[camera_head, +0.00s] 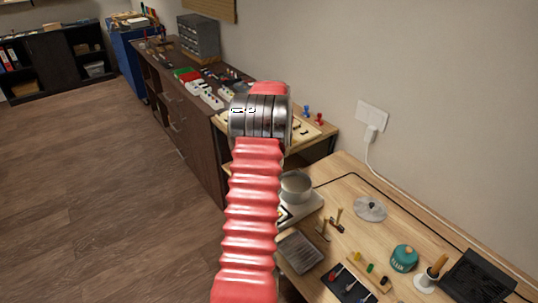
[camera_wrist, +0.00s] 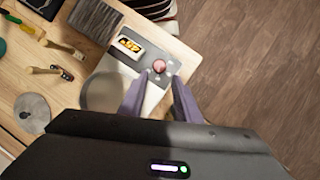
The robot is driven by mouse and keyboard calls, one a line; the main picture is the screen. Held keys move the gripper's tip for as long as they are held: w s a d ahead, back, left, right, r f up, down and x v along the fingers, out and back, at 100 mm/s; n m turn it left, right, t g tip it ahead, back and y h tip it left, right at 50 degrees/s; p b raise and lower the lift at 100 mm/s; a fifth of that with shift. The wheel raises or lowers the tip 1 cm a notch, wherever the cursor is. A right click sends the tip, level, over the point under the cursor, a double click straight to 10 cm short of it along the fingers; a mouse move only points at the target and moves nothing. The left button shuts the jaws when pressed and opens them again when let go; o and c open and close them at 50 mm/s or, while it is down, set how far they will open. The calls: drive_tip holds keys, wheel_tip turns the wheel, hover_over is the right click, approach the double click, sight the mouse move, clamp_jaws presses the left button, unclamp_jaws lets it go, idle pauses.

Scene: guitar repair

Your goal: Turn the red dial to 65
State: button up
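The red dial (camera_wrist: 159,66) is on the grey front panel of a white hot plate (camera_wrist: 152,98), beside a small display with orange digits (camera_wrist: 129,45) too blurred to read. My gripper (camera_wrist: 160,78) is open, its two fingers pointing toward the dial. In the wrist view the dial appears between and just beyond the fingertips; I cannot tell whether they touch it. In the head view my red arm hides the dial and gripper, while part of the hot plate (camera_head: 306,211) shows beside the arm.
A metal pot (camera_wrist: 101,92) stands on the hot plate, close to one finger. Open floor (camera_wrist: 245,60) lies beyond the bench edge.

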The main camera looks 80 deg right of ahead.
drive_tip(key=shift+v, duration=3)
